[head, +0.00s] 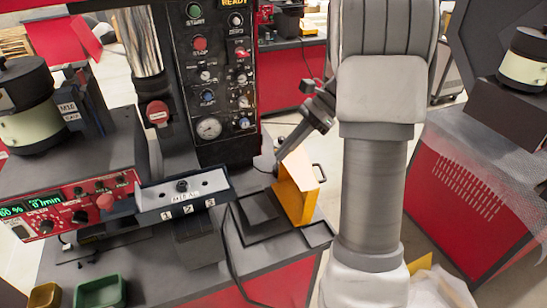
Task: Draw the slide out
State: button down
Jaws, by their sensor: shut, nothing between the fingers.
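A pale grey-topped bar (215,184) with a dark front numbered 1, 2, 3 sits at the centre left, in front of the press column; I cannot tell for certain that it is the slide. A small dark knob or screw stands on its top. My gripper (279,156) is up and to the right of this bar, pointing down and left, its fingers shut and empty. The fingertips are beside the top of an upright yellow-orange guard (294,194); I cannot tell whether they touch it. A dark handle (319,172) shows at the guard's right side.
A black control panel (222,105) with buttons and a gauge stands behind. A red controller (75,208) is at the left. Green (101,292) and tan (44,295) bins lie at the lower left. A dark flat tray (258,212) lies left of the guard. My arm blocks the centre right.

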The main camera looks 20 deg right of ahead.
aim_at(153, 211)
jog(key=shift+a+f+p, duration=0.15)
jog(key=shift+a+f, duration=0.85)
jog(key=shift+a, duration=0.65)
jog(key=shift+a+f+p, duration=0.2)
jog(key=shift+a+f, duration=0.75)
jog(key=shift+a, duration=0.75)
jog(key=shift+a+f+p, duration=0.15)
jog(key=shift+a+f, duration=0.85)
jog(key=shift+a, duration=0.65)
jog(key=a, duration=2)
jog(key=shift+d, duration=0.15)
